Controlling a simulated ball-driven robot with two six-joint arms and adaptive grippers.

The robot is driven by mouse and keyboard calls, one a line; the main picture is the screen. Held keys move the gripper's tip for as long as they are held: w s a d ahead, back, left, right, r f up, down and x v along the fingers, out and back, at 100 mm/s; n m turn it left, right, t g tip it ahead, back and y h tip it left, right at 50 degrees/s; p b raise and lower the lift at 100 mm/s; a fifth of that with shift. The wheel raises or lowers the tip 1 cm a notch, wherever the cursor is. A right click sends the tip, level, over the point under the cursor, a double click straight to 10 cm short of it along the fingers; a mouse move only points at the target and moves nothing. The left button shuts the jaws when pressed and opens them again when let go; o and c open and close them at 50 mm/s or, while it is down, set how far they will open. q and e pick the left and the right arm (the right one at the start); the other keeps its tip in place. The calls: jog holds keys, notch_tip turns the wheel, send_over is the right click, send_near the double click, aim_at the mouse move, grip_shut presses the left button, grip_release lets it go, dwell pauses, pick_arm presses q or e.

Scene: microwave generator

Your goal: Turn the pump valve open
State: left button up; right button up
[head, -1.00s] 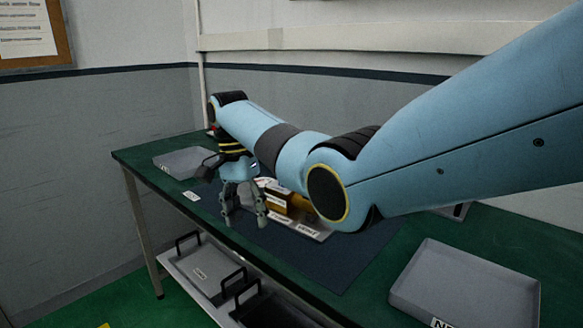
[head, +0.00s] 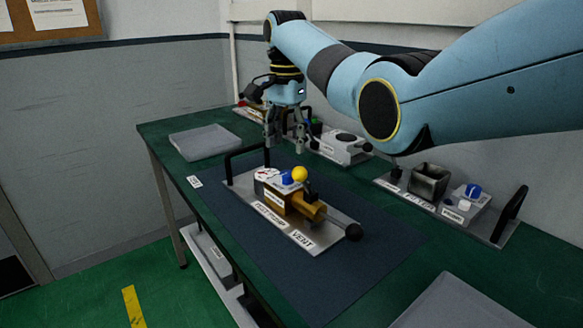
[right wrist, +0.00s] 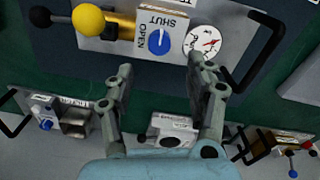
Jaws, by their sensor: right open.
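The pump unit is a metal plate (head: 236,183) with a brass-coloured body, lying on the dark mat. Its blue valve knob (head: 286,179) sits beside a white gauge (head: 266,174). In the right wrist view the blue knob (right wrist: 159,42) has a white mark pointing toward the SHUT lettering; OPEN is printed at its left. My right gripper (head: 285,147) is open and empty above the far side of the plate, apart from the knob. In the wrist view, its fingers (right wrist: 160,66) are spread, with the knob beyond the gap. My left gripper is not in view.
A black handle (head: 247,158) rises at the plate's left end. Grey trays (head: 205,141) and other device plates (head: 398,185) surround the mat. The mat's front right is clear.

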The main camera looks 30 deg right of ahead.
aim_at(288, 172)
notch_tip(288, 172, down, 7)
jog(key=shift+d+r, duration=0.15)
jog(key=shift+r, duration=0.05)
jog(key=shift+f, duration=0.7)
grip_shut()
